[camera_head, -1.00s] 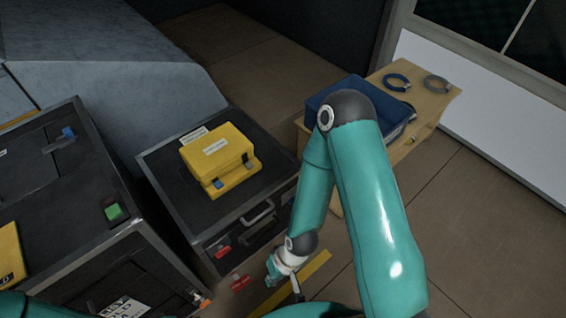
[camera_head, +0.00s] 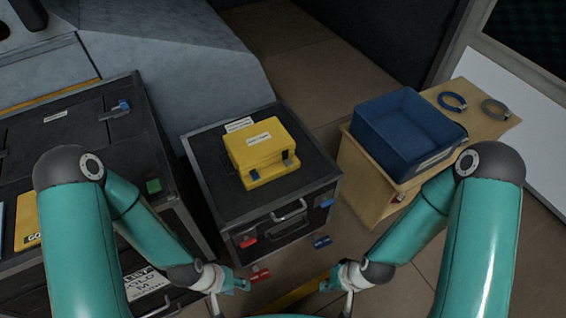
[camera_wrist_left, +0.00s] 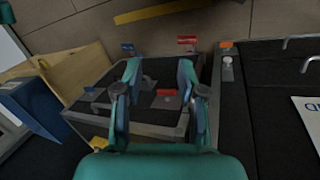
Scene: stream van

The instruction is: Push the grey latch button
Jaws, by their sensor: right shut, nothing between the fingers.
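A small pale grey knob (camera_wrist_left: 227,72) below an orange tab (camera_wrist_left: 226,44) shows at the edge of the large black case in the left wrist view; it may be the grey latch button. In the head view my left arm hides that spot. My left gripper (camera_head: 240,287) is open and empty, low in front of the middle black case (camera_head: 205,165). Its two spread fingers show in the left wrist view (camera_wrist_left: 160,72), apart from the knob. My right gripper (camera_head: 326,287) is shut and empty, low in front of the middle case's right side.
A yellow case (camera_head: 262,148) lies on the middle case, which has red (camera_head: 248,241) and blue (camera_head: 327,203) latches. The large black case (camera_head: 75,130) with a green button (camera_head: 153,186) stands left. A blue bin (camera_head: 405,130) and two cable rings rest on a wooden table (camera_head: 490,125).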

